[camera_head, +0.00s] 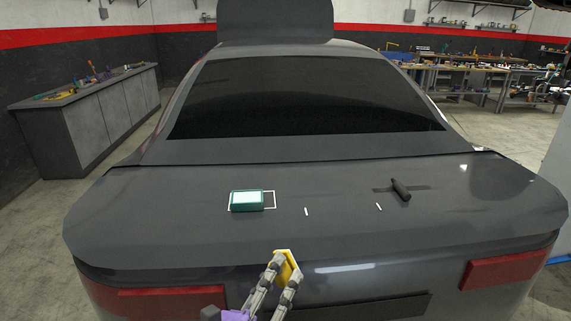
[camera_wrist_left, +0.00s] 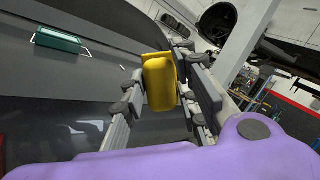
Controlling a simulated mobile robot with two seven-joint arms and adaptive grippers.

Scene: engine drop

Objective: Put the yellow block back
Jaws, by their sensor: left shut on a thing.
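My left gripper (camera_head: 280,272) is shut on the yellow block (camera_head: 288,262), near the rear edge of the car's trunk lid. In the left wrist view the yellow block (camera_wrist_left: 160,82) sits between the two fingers of my left gripper (camera_wrist_left: 163,88). I cannot tell whether the block touches the car. A green box with a pale top (camera_head: 246,200) lies on the trunk lid, over the left part of a white outlined rectangle (camera_head: 272,192). The green box (camera_wrist_left: 57,41) also shows at the upper left of the left wrist view. My right gripper is not in view.
A dark cylindrical tool (camera_head: 401,190) lies at the right of the trunk lid (camera_head: 330,225). Two small white marks (camera_head: 306,211) are between it and the green box. The rest of the lid is clear. Workbenches (camera_head: 90,105) stand farther back.

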